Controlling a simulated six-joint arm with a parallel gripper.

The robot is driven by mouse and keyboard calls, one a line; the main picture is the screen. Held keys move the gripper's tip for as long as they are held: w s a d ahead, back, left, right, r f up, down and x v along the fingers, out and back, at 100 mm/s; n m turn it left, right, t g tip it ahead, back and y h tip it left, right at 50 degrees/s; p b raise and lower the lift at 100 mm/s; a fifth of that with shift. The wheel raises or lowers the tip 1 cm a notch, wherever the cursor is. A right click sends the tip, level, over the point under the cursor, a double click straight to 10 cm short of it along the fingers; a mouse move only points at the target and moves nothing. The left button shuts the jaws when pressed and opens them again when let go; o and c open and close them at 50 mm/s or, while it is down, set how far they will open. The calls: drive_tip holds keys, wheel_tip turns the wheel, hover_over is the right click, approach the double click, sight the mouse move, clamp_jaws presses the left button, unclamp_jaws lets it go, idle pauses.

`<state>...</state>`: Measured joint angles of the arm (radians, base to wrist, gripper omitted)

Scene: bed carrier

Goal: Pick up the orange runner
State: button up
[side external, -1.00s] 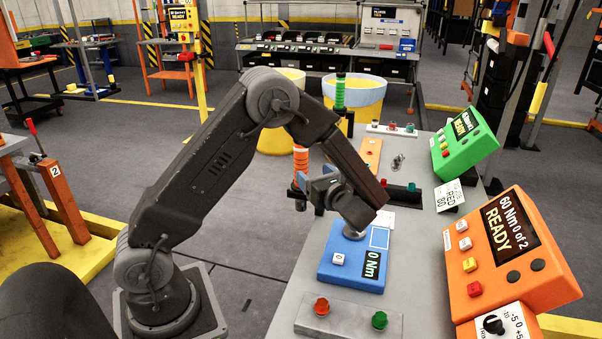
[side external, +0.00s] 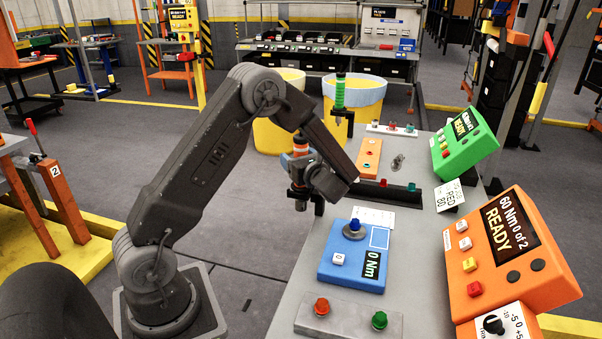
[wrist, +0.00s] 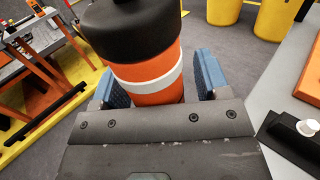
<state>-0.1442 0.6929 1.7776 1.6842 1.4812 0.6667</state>
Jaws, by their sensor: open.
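The orange runner (side external: 300,141) hangs upright at the left edge of the bench, largely hidden behind my gripper (side external: 302,172) in the side view. In the wrist view, the runner (wrist: 140,88) is a thick orange cylinder with a white band and a black top. It stands between the two blue fingers of my gripper (wrist: 157,82). The jaws are open around it, with a gap showing at the right finger. The gap at the left finger is too small to tell.
A green runner (side external: 339,92) hangs farther back. The blue tester (side external: 345,272) with a blue-topped knob lies on the bench (side external: 428,255). An orange controller (side external: 500,262) and a green controller (side external: 465,142) stand at the right. Yellow bins (side external: 370,105) stand behind.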

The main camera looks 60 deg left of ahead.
clamp_jaws()
idle(0.5)
drive_tip(key=shift+r, duration=0.1)
